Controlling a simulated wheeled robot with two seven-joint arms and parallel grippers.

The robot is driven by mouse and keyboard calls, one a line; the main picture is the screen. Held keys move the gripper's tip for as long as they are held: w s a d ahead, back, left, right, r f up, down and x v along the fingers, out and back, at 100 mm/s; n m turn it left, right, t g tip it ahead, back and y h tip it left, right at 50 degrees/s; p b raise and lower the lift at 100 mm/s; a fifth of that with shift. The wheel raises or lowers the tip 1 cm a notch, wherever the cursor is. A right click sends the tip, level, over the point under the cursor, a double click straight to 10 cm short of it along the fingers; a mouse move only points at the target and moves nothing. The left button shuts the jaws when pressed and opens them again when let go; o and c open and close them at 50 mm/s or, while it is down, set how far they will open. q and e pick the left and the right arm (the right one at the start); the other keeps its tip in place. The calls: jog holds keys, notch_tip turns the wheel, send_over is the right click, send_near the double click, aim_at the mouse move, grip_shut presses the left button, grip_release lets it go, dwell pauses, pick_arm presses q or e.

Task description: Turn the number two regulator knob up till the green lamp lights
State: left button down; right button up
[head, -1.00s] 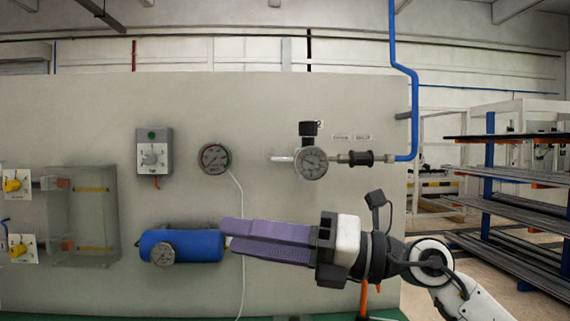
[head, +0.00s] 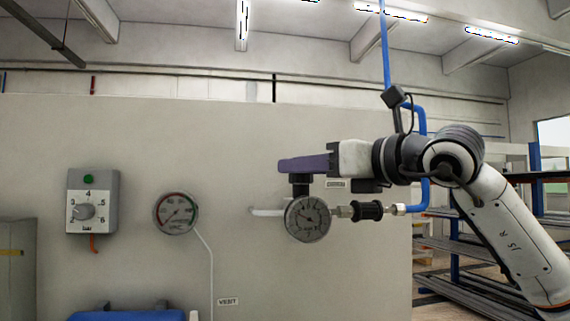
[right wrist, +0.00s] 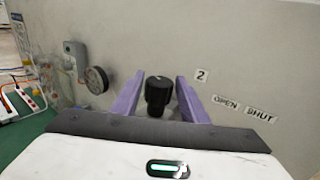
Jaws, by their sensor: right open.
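The black regulator knob (head: 300,183) sits on top of a gauge (head: 307,218) in the pipe line on the grey panel. My right gripper (head: 298,164) is open at the knob, its purple fingers level and partly in front of it. In the right wrist view the knob (right wrist: 158,92) stands between the two spread fingers, with a gap visible on both sides. A label "2" (right wrist: 202,76) is beside it. A round green lamp (head: 89,179) sits on a grey dial box (head: 106,202); it looks dull green. My left gripper is out of view.
A second gauge (head: 176,213) with a coloured scale is on the panel between the dial box and the knob. A blue pipe (head: 422,150) rises at the right. Labels reading OPEN (right wrist: 226,103) and SHUT (right wrist: 261,115) are near the knob. A blue tank (head: 128,316) is below.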

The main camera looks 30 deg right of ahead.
jog(key=x, duration=0.4)
jog(key=shift+r+p, duration=0.1)
jog(key=shift+p, duration=0.3)
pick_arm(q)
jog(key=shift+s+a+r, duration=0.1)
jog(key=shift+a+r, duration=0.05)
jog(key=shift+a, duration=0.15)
pick_arm(e)
jog(key=shift+w+a, duration=0.15)
jog(key=shift+w, duration=0.4)
jog(key=c, duration=0.8)
pick_arm(q)
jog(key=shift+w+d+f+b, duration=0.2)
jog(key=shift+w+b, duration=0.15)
jog(key=shift+b, duration=0.35)
pick_arm(e)
jog(key=shift+o, duration=0.2)
jog(key=shift+d+m+h, duration=0.2)
jog(key=shift+m+h, duration=0.5)
jog(key=shift+h, duration=0.4)
